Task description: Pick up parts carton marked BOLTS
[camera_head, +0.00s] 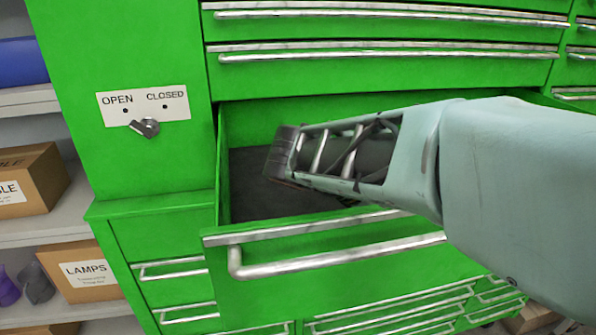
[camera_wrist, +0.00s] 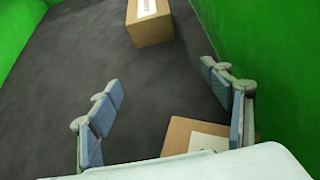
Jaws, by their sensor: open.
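My gripper (camera_wrist: 163,118) is open inside the pulled-out green drawer, and nothing is between its fingers in the wrist view. A brown carton with a white label (camera_wrist: 185,136) lies low in the wrist view, partly hidden behind my right finger and the wrist housing. A second brown carton (camera_wrist: 152,31) with a white label stands at the top of that view, apart from the gripper. Neither label is readable, so I cannot tell which carton is marked BOLTS. In the head view my arm covers much of the drawer (camera_head: 320,255), and no carton shows inside it.
Green drawer walls (camera_wrist: 240,30) rise close on the right and at the upper left. The dark drawer floor (camera_wrist: 60,90) is bare on the left. Left of the cabinet, shelves hold a LAMPS carton (camera_head: 85,274) and another carton (camera_head: 30,180). An OPEN/CLOSED lever (camera_head: 146,127) sits on the cabinet.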

